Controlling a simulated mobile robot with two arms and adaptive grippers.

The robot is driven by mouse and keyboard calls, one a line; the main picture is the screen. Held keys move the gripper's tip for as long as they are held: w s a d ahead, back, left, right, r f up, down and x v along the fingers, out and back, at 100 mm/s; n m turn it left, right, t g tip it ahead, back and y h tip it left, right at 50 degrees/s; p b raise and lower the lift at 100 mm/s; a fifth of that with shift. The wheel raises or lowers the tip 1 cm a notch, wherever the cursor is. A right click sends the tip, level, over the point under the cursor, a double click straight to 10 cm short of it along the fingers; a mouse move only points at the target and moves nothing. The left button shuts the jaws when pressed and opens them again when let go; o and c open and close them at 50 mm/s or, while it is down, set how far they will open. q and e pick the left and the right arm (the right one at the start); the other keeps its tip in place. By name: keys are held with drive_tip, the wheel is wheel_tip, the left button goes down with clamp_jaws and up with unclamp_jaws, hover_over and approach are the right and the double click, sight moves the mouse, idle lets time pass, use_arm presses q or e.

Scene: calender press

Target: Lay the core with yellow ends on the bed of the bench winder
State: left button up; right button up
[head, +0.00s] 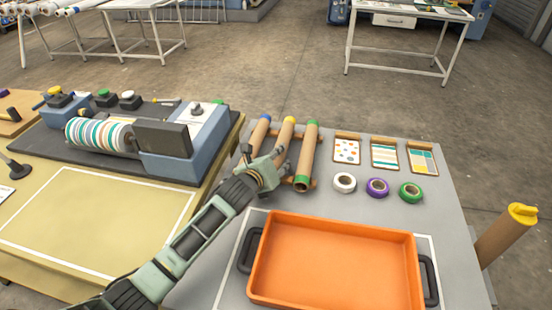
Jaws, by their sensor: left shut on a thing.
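The core with a yellow end (287,132) is a brown tube on the rack on the grey table. It lies between a blue-ended core (258,132) and a green-ended core (305,152). My left gripper (277,163) is shut on the yellow-ended core near its near end, which the fingers hide. The bench winder (185,145) stands on the left table, with a striped roll (98,135) between its blue housings. I cannot clearly make out its bed. My right gripper is not in view.
An orange tray (335,222) with dark handles is at the front of the grey table. Tape rolls (377,187) and pattern cards (384,154) lie to the right. A brown tube with a yellow cap (507,236) stands at the right edge. The yellow mat (95,220) is clear.

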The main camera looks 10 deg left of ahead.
use_arm(q)
drive_tip(key=o, duration=1.2)
drive_tip(key=shift+f, duration=0.1)
